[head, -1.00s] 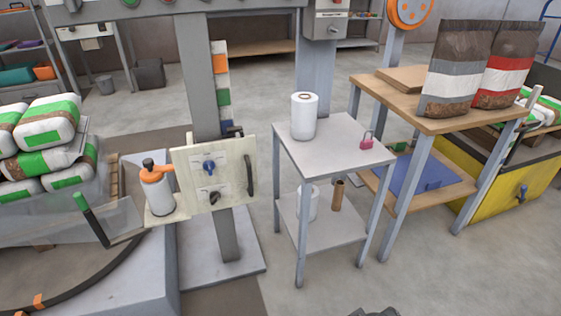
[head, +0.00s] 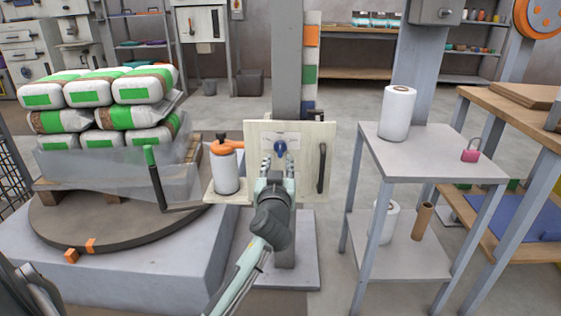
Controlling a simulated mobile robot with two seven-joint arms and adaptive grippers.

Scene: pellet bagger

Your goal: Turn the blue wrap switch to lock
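The blue wrap switch (head: 280,149) is a small blue knob on a pale upright panel (head: 312,137), which stands in front of a grey post. Its pointer appears to be near upright, but it is too small to read exactly. My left gripper (head: 278,164) is in front of the panel, just below the blue switch in the picture. Its two fingers are spread apart with nothing seen between them. I cannot tell whether it touches the panel. The lower black switch is hidden behind the gripper. My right gripper is not in view.
A black handle (head: 321,168) is on the panel's right side. A grey stand (head: 420,144) carries a white roll (head: 397,113) and a pink padlock (head: 470,152). Stacked bags (head: 145,86) are at left.

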